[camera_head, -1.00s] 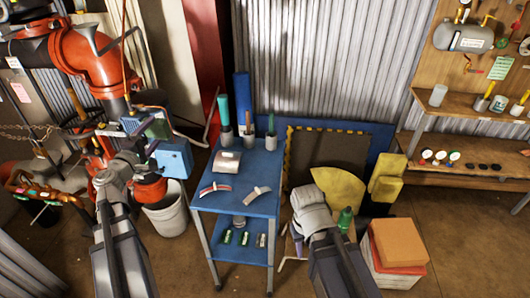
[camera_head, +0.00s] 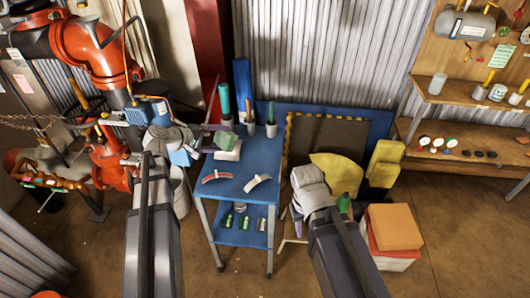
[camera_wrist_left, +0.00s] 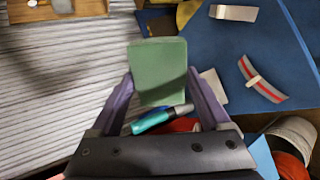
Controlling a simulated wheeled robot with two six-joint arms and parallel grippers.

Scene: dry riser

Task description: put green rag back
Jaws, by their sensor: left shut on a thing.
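The green rag (camera_head: 226,140) looks like a flat, square green piece. My left gripper (camera_head: 217,139) is shut on it, with the rag between the purple fingertips. It shows large between both fingers (camera_wrist_left: 161,90) in the left wrist view, where the rag (camera_wrist_left: 160,65) sticks out past the tips. In the head view the rag is over the back left of the blue cart (camera_head: 243,172), by a pale folded piece (camera_head: 229,154). I cannot tell whether it touches that piece. My right gripper (camera_head: 297,222) hangs to the right of the cart, its jaws mostly hidden.
Upright holders (camera_head: 250,124) with tools stand along the cart's back edge. Red pipework (camera_head: 95,60) and a grey bucket (camera_head: 181,195) are at the left. Boxes (camera_head: 394,228) and yellow pieces (camera_head: 384,165) stand at the right.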

